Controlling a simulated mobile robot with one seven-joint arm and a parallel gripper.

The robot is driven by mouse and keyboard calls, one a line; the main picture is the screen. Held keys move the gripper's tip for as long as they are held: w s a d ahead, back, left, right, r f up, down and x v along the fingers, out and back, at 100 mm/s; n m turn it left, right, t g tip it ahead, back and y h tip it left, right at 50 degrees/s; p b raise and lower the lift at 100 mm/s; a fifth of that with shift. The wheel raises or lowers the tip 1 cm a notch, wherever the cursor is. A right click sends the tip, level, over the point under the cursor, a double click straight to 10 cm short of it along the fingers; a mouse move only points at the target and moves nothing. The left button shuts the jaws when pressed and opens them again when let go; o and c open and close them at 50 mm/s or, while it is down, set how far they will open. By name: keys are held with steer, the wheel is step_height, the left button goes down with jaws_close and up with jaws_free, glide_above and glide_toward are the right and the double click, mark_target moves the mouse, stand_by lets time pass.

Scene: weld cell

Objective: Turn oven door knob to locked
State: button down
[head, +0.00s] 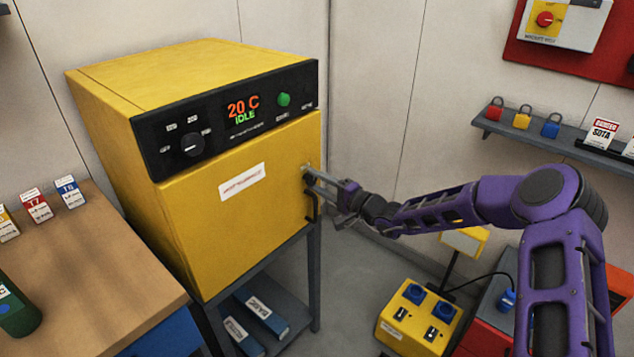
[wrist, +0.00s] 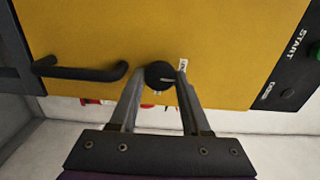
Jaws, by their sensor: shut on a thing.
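The yellow oven (head: 210,150) stands on a grey stand, with its door (head: 270,190) closed. The black door knob (wrist: 159,75) shows in the wrist view, between my fingertips, with a pale line on its face. A small white label (wrist: 182,65) sits beside it, partly hidden by a finger. The black door handle (wrist: 85,70) is left of the knob in the wrist view. The oven display (head: 242,109) reads 20 C IDLE.
A wooden bench (head: 90,270) with several label cards is at the left. A yellow box (head: 420,315) with blue sockets stands low in front, under my arm. A wall shelf (head: 560,143) holds padlocks and a sign. Open floor lies right of the oven stand.

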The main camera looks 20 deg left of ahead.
steer(key=shift+c, duration=1.9)
jaws_free()
steer(key=v, duration=1.7)
steer(key=shift+s+d, duration=0.2)
